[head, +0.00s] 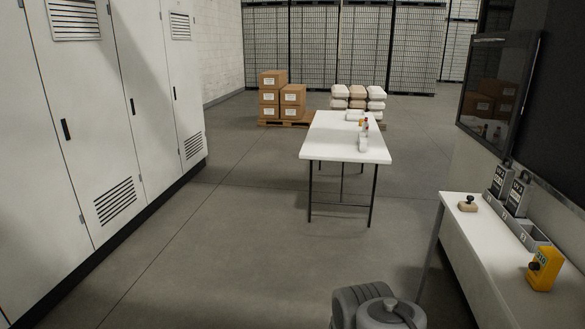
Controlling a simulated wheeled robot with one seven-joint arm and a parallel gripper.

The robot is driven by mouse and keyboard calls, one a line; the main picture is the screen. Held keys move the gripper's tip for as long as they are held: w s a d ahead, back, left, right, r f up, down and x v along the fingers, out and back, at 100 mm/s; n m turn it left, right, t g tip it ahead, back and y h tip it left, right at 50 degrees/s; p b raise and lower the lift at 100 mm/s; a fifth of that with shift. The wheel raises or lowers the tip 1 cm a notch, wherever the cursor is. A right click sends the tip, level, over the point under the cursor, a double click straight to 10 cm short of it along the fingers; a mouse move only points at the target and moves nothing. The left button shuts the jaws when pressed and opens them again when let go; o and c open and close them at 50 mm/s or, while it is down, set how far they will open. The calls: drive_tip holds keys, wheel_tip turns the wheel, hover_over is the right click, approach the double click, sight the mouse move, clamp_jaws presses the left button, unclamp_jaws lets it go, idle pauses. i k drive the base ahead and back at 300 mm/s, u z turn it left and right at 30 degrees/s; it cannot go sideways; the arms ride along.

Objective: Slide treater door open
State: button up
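A dark, glossy framed panel (497,88) stands at the right of the head view, above the end of a white counter. It reflects boxes and bottles. A larger dark surface (563,90) lies to its right, cut off by the picture edge. Nothing marks either one as the treater door, and I cannot tell whether the panel is open or closed. My gripper is not in view, so its position relative to the panel does not show.
The white counter (463,228) at right holds a stamp (467,204), grey holders (516,197) and a yellow device (543,268). A white table (334,148) stands mid-floor. Grey cabinets (85,120) line the left. Boxes (292,96) stand behind. The floor between is clear.

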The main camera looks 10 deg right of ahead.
sight(498, 68)
drive_tip(key=z, duration=0.15)
drive_tip(key=i, duration=2.65)
drive_tip(key=z, duration=0.75)
drive_tip(key=i, duration=2.5)
drive_tip(key=z, duration=0.4)
